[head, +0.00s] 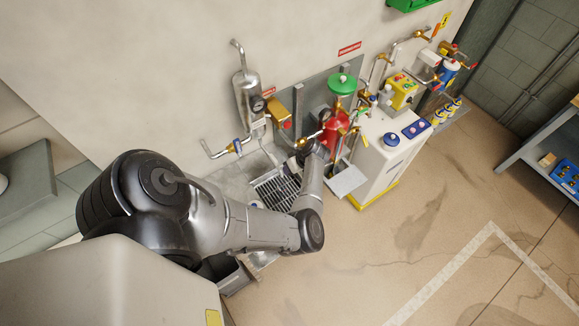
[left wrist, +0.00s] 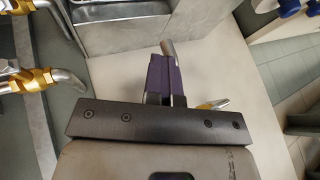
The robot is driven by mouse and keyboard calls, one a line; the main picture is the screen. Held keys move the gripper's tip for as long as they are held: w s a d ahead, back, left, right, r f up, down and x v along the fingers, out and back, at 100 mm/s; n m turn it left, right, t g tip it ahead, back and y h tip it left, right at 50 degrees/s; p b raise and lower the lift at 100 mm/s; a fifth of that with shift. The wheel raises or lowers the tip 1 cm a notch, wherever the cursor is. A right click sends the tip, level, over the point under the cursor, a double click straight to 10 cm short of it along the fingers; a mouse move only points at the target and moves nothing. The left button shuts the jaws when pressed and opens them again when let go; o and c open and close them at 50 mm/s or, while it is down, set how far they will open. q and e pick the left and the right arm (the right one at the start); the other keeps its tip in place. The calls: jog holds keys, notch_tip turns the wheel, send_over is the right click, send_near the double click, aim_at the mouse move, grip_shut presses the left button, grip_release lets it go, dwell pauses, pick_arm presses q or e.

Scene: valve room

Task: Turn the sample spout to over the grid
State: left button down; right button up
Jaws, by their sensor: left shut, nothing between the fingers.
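The grid (head: 273,192) is a dark slatted drain in a pale tray at the foot of the wall. My left gripper (head: 305,150) is at the wall end of my arm, above and right of the grid, mostly hidden by my wrist. In the left wrist view its purple fingers (left wrist: 166,76) are shut and hold nothing. A thin metal pipe end (left wrist: 169,48) shows just beyond the fingers; I cannot tell whether they touch. A brass fitting with a bent silver spout (left wrist: 66,80) stands left of the fingers. I cannot tell for certain which pipe is the sample spout.
A steel cylinder (head: 246,92) with a gauge hangs on the wall. A red vessel with a green top (head: 342,84) and a white cabinet (head: 378,160) stand close to the right of my gripper. Floor to the front right is clear.

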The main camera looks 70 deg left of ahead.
pick_arm(q)
jog(key=shift+d+r, duration=0.1)
dwell(0.5)
jog(key=p+v, duration=0.8)
jog(key=v, duration=0.2)
jog(key=shift+d, duration=0.15)
jog(key=shift+s, duration=0.1)
